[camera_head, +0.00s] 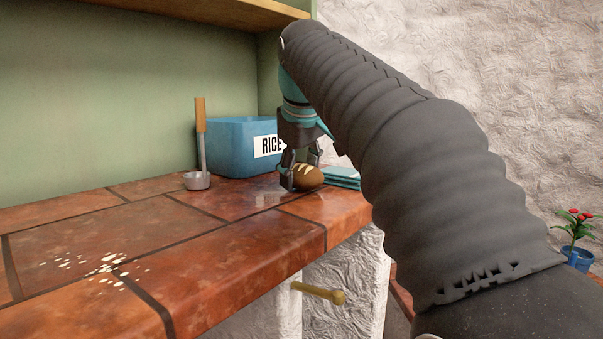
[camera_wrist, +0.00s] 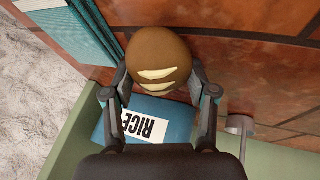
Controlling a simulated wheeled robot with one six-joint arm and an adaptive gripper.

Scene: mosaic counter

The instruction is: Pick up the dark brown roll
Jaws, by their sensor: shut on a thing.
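The dark brown roll (camera_head: 307,177) has pale slashes on its top and sits low at the counter's right end, in front of the blue rice box. My gripper (camera_head: 301,175) is shut on it from above. In the wrist view the roll (camera_wrist: 158,62) lies between the two fingers of my gripper (camera_wrist: 159,78), one on each side. I cannot tell whether the roll touches the counter.
A blue box labelled RICE (camera_head: 236,147) stands behind the roll. A ladle (camera_head: 197,180) with a wooden handle stands left of it. White spills (camera_head: 100,265) mark the tiled counter (camera_head: 215,262), whose front is otherwise clear.

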